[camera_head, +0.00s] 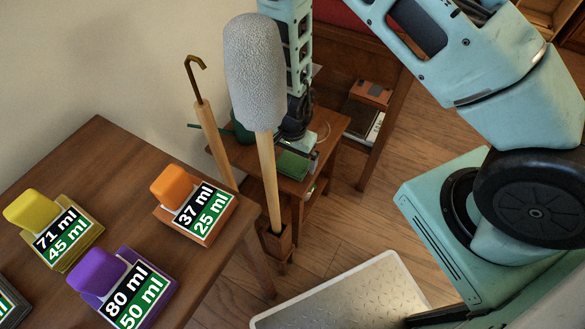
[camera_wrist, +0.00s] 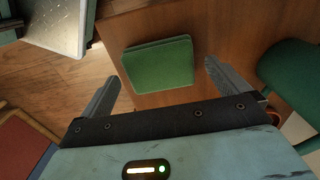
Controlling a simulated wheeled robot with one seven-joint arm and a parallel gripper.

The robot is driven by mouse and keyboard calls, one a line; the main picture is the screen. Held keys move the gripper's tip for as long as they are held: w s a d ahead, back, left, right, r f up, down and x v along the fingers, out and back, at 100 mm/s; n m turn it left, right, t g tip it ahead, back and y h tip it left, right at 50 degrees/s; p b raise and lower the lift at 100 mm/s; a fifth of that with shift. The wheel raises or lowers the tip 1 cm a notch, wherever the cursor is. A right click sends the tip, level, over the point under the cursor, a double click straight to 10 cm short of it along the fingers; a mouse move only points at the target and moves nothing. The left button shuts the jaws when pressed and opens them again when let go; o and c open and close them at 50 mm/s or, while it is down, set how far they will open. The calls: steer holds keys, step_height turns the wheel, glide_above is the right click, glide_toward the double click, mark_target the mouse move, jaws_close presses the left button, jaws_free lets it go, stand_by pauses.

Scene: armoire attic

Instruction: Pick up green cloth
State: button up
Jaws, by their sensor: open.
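The green cloth (camera_wrist: 158,66) is a folded, flat rectangle lying on a small wooden table (camera_wrist: 213,28) in the wrist view. In the head view the cloth (camera_head: 292,166) shows on the small table (camera_head: 327,125), partly hidden by my arm and gripper. My gripper (camera_wrist: 160,82) is open and empty in the wrist view. Its two fingers are spread on either side of the cloth's near part, with the cloth between and beyond them. The height of the fingertips above the cloth is hard to tell.
A green rounded object (camera_wrist: 292,80) stands right of the cloth in the wrist view. In the head view, a grey padded pole (camera_head: 256,75) and a hooked cane (camera_head: 207,120) stand before the small table. A brown table (camera_head: 95,160) with labelled blocks is at left.

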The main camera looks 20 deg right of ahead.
mark_target(293, 162)
steer(key=shift+f, duration=0.9)
steer(key=shift+r, duration=0.1)
steer(key=c, duration=0.9)
step_height(293, 162, up, 10)
steer(key=p, duration=0.5)
